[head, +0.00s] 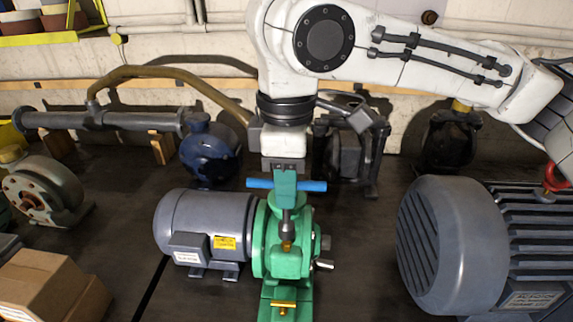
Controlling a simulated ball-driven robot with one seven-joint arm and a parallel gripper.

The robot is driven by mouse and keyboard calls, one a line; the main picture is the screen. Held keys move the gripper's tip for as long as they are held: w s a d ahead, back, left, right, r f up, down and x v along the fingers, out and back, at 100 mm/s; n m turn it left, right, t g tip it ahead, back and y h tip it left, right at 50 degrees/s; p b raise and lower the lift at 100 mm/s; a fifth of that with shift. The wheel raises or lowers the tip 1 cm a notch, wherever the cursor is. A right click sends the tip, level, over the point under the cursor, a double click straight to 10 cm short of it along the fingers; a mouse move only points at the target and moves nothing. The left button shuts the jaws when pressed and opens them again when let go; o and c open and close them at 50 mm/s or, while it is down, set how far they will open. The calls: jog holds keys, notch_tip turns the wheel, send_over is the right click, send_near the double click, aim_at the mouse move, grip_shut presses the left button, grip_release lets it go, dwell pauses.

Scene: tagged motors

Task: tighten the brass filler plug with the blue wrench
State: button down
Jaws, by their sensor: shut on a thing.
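My gripper (286,172) points straight down and is shut on the blue wrench (314,185), a T-shaped tool with a blue crossbar sticking out on both sides of the jaws. Its grey shaft runs down to a socket end over the green pump housing (276,256). The brass filler plug (287,247) shows just below the socket, on top of the housing. The socket looks to be on or right above the plug; I cannot tell if they touch.
A grey motor (205,220) with a yellow tag joins the pump's left side. A large finned motor (440,245) stands at right. A cardboard box (45,285) is at lower left. A dark blue round unit (210,152) and a pipe (100,119) stand behind.

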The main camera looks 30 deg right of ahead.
aim_at(286, 222)
jog(key=n+p, duration=0.1)
jog(key=n, duration=0.3)
jog(key=shift+f, duration=0.1)
jog(key=n, duration=0.1)
jog(key=n+p, duration=0.1)
jog(key=n, duration=0.1)
jog(key=shift+f, duration=0.3)
jog(key=shift+n, duration=0.3)
jog(key=shift+f, duration=0.15)
jog(key=shift+f+b, duration=0.7)
jog(key=shift+f, duration=0.35)
